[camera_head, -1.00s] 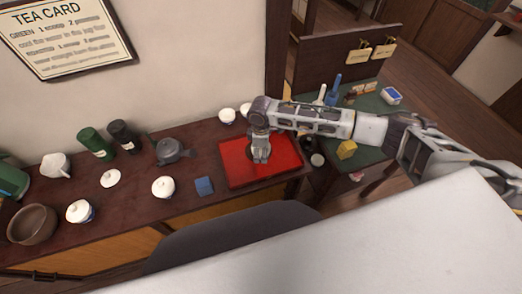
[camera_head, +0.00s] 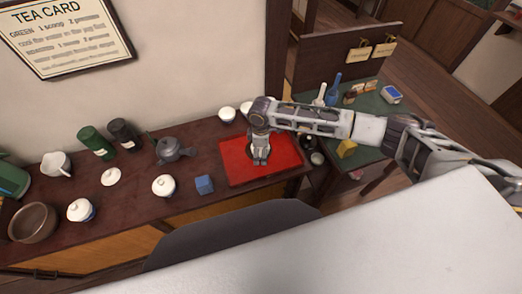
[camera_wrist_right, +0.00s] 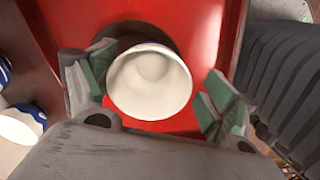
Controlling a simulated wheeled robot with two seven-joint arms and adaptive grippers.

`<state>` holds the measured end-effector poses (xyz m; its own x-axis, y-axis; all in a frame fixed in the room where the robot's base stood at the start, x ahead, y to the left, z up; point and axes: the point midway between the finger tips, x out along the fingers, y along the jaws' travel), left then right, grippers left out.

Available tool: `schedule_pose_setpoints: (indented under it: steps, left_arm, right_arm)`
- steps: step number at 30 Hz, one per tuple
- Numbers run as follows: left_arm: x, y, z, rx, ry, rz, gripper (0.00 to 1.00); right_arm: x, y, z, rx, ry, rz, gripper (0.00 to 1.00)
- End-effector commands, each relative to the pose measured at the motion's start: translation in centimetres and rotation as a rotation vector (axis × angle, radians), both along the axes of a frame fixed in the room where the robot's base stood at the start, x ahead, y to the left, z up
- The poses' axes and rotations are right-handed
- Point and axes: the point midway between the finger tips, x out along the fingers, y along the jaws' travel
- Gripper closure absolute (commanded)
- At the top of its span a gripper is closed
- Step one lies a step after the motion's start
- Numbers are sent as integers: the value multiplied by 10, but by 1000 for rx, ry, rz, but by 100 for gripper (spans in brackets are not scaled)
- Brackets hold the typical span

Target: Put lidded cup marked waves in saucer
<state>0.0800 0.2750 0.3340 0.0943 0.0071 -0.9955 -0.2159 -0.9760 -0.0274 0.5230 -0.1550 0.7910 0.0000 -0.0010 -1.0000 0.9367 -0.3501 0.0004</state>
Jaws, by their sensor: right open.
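My right gripper (camera_head: 260,160) is over the red tray (camera_head: 285,168), pointing down. In the right wrist view its padded fingers (camera_wrist_right: 155,85) stand apart on either side of a white lidded cup (camera_wrist_right: 150,90), with gaps between pads and cup. A dark round saucer (camera_wrist_right: 128,38) shows partly behind the cup on the tray. The cup appears to be at the saucer, but its seating is hidden. Its markings cannot be seen from above, and the gripper hides it in the head view. My left gripper is not in view.
Two lidded cups (camera_head: 163,186) (camera_head: 80,210), a loose lid (camera_head: 111,177), a blue cube (camera_head: 204,185), a teapot (camera_head: 172,149) and a brown bowl (camera_head: 34,223) stand left of the tray. Two white cups (camera_head: 227,115) are behind it. A green table (camera_head: 375,108) is at right.

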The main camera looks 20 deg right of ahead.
Motion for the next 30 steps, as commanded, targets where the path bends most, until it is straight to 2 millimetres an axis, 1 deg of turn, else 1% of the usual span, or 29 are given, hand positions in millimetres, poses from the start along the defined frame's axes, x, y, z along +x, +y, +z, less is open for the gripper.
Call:
schedule_pose_setpoints:
  steps: [8, 17, 27, 30]
  left_arm:
    - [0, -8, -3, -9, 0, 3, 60]
    - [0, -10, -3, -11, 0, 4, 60]
    - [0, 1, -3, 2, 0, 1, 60]
    - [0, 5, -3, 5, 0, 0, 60]
  right_arm:
    - [1, 0, 10, -1, -2, 0, 15]
    - [1, 0, 50, 1, -3, -1, 15]
    - [1, 0, 101, 1, -3, 0, 15]
    - [1, 0, 112, 1, -1, -1, 15]
